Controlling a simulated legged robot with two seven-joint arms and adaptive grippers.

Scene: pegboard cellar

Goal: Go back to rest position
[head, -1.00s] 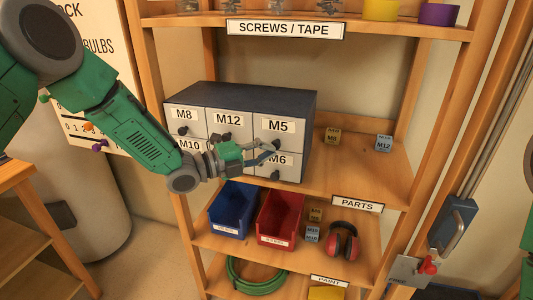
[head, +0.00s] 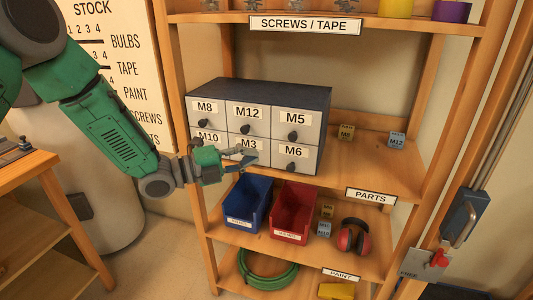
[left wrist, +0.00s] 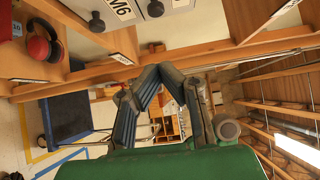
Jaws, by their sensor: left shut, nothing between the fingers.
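My left gripper (head: 250,158) reaches in from the left in the head view, in front of the lower drawers of a grey drawer cabinet (head: 275,93). Its fingers are closed together with nothing between them. They overlap the area below the M3 label in the picture; a small gap or contact cannot be told. In the left wrist view, the fingers (left wrist: 157,70) meet at their tips, and the M6 drawer front (left wrist: 120,14) shows beyond them at the top. The cabinet's drawers, labelled M8, M12, M5, M10, M3 and M6, look closed. My right gripper is not in view.
Below the cabinet, a blue bin (head: 247,202), a red bin (head: 292,212) and red earmuffs (head: 353,236) sit on the shelf. A coiled green hose (head: 267,275) lies lower. A wooden table (head: 28,170) stands at the left.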

